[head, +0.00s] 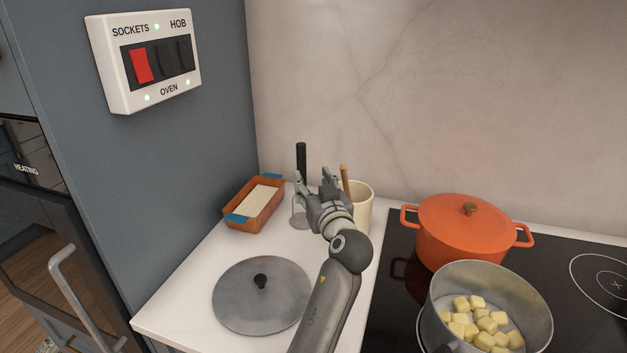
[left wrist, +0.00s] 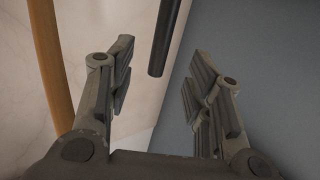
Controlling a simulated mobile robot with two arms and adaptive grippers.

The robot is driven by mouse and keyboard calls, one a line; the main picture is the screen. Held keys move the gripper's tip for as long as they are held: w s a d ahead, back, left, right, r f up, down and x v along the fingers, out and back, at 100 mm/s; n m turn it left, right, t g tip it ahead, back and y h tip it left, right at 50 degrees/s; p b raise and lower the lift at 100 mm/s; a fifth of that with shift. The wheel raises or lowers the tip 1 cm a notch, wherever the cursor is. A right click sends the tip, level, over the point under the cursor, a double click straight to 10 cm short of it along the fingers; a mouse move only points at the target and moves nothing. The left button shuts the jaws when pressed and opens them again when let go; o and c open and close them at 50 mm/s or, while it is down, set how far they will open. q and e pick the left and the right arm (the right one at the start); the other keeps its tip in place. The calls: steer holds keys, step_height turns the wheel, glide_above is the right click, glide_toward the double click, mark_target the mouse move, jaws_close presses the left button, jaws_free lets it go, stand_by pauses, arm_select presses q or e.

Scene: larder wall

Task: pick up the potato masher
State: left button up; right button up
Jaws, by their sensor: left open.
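The potato masher stands upright on the white counter near the back wall. Its black handle (head: 301,158) rises behind my left gripper, and its pale metal lower part (head: 298,212) shows at the counter, partly hidden by the gripper. My left gripper (head: 313,178) is open and empty, close in front of the masher. In the left wrist view the black handle (left wrist: 165,38) comes down from the top, beyond and roughly between the two spread fingers (left wrist: 160,85). I see no contact with it. My right gripper is not in view.
A cream crock (head: 362,205) with a wooden handle (head: 345,180) stands just right of the gripper. An orange dish (head: 238,218) stands left, a grey lid (head: 262,318) in front. An orange pot (head: 462,235) and a pan of potato cubes (head: 535,325) are on the hob.

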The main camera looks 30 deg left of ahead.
mark_target(302, 163)
arm_select(q)
steer(key=x, duration=0.2)
steer(key=p+x, duration=0.1)
steer(key=x, duration=0.1)
steer(key=shift+s+a+r, duration=0.1)
steer(key=shift+s+r, duration=0.05)
steer(key=shift+r, duration=0.1)
steer(key=shift+w+a+f, duration=0.1)
steer(key=shift+w+a, duration=0.3)
steer(key=shift+a, duration=0.05)
steer(key=shift+w+a+p, duration=0.25)
steer(key=shift+w+p, duration=0.05)
steer(key=shift+p, duration=0.1)
steer(key=p+x, duration=0.1)
steer(key=x, duration=0.2)
steer(key=shift+a+p, duration=0.1)
steer(key=shift+p, duration=0.2)
steer(key=shift+w+a, duration=0.45)
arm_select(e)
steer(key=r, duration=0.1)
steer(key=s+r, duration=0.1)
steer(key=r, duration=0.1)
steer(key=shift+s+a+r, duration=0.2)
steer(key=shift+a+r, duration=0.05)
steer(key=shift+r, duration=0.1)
arm_select(q)
jaws_close()
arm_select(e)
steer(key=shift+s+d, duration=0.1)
